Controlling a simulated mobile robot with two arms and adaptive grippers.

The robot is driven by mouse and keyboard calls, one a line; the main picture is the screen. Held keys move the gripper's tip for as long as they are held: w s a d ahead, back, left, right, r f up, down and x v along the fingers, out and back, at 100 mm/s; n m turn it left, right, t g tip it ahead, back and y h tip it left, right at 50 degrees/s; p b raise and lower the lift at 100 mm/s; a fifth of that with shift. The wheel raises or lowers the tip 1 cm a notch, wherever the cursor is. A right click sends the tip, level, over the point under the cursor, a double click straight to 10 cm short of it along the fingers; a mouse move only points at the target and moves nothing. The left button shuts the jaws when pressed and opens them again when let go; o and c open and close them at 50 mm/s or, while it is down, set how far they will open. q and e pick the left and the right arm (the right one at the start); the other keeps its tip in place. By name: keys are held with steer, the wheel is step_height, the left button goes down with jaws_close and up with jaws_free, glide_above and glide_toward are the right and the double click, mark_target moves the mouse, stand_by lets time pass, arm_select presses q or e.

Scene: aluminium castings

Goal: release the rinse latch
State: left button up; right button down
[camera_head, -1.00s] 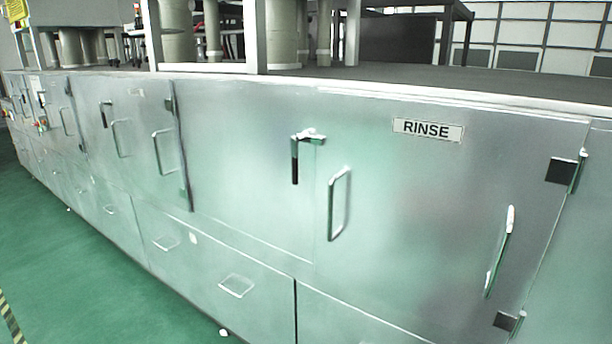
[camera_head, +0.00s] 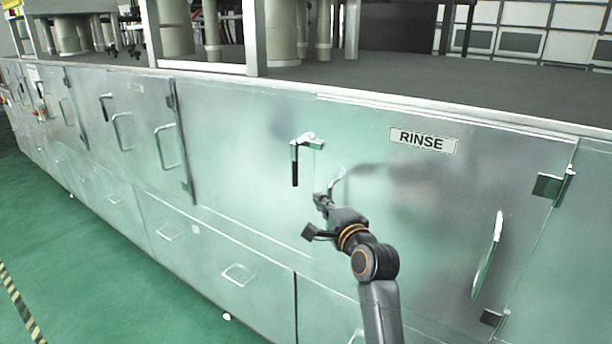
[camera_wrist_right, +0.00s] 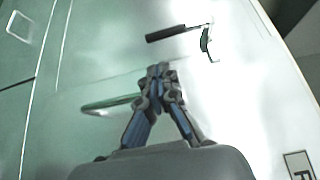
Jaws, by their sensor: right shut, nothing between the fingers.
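The rinse latch (camera_head: 295,165) is a black lever hanging down from a bright metal bracket, on the steel cabinet front left of the door marked RINSE (camera_head: 421,141). It also shows in the right wrist view (camera_wrist_right: 166,33), above my fingertips. My right gripper (camera_head: 322,200) is shut and empty. It is below and to the right of the latch in the head view, apart from it, and in front of the door's handle (camera_head: 338,183). The gripper also shows in the right wrist view (camera_wrist_right: 158,70), with the handle (camera_wrist_right: 108,104) beside its fingers. My left gripper is not in view.
A second long handle (camera_head: 488,255) and hinges (camera_head: 549,187) are on the door's right side. Drawers with handles (camera_head: 239,274) lie below. A grey worktop (camera_head: 420,83) with metal posts runs above. The green floor (camera_head: 110,265) at left is clear.

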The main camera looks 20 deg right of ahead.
steer(key=shift+r, duration=0.45)
steer(key=w+p, duration=0.2)
steer(key=w, duration=0.8)
steer(key=shift+a, duration=0.3)
